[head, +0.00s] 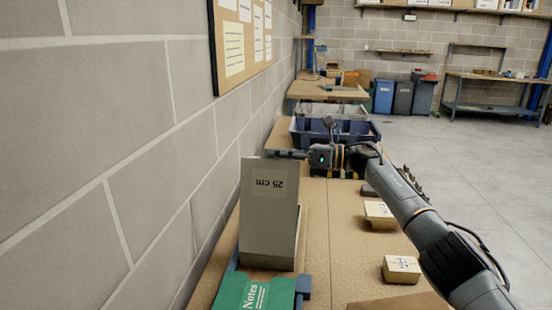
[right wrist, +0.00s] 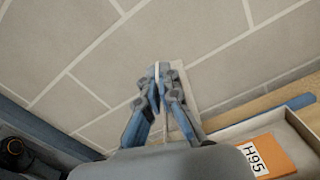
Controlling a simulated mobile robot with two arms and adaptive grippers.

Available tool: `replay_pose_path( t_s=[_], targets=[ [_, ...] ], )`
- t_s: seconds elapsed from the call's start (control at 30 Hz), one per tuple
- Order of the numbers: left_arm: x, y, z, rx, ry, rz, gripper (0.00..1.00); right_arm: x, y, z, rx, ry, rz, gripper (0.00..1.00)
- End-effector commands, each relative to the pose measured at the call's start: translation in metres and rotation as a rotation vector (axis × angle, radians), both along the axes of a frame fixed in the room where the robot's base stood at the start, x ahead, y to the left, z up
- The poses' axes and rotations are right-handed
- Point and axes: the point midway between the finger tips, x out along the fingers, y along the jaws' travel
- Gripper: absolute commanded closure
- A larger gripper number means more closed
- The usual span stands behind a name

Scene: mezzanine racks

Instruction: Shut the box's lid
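The box's grey lid (head: 268,215), marked "25 cm" upside down, stands raised near the left wall in the head view. The box's edge (head: 301,235) shows beside it; the lid hides most of the inside. My right gripper (head: 285,154) is at the lid's top edge, with its fingers pointing left. In the right wrist view its fingers (right wrist: 161,80) are together, beside a thin pale panel (right wrist: 188,85) that looks like the lid edge-on. Whether they touch it I cannot tell. An open pale tray shape (right wrist: 292,122) holds an orange item marked H95 (right wrist: 264,156). My left gripper is not in view.
A green "Notes" item (head: 254,293) lies nearest me, in front of the lid. Small labelled boxes (head: 402,270) (head: 379,213) lie on the bench to the right. A blue crate (head: 365,131) stands beyond my gripper. The block wall (head: 110,150) is close on the left.

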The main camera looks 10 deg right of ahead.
Motion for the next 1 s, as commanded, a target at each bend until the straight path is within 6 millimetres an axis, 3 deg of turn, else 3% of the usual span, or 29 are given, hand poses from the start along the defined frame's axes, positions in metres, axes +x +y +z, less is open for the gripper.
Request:
replay_pose_path(
  t_s=[0.5, 0.63, 1.0],
  targets=[
    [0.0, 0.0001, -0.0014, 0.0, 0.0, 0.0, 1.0, 0.0022, -0.0006, -0.0014, 0.001, 0.009, 0.001, 1.0],
    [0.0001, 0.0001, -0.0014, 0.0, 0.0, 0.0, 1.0, 0.0022, -0.0007, -0.0014, 0.001, 0.009, 0.001, 0.74],
    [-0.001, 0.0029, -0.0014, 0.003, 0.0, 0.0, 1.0, 0.0011, -0.0053, -0.0014, 0.002, 0.009, -0.001, 0.74]
  ],
)
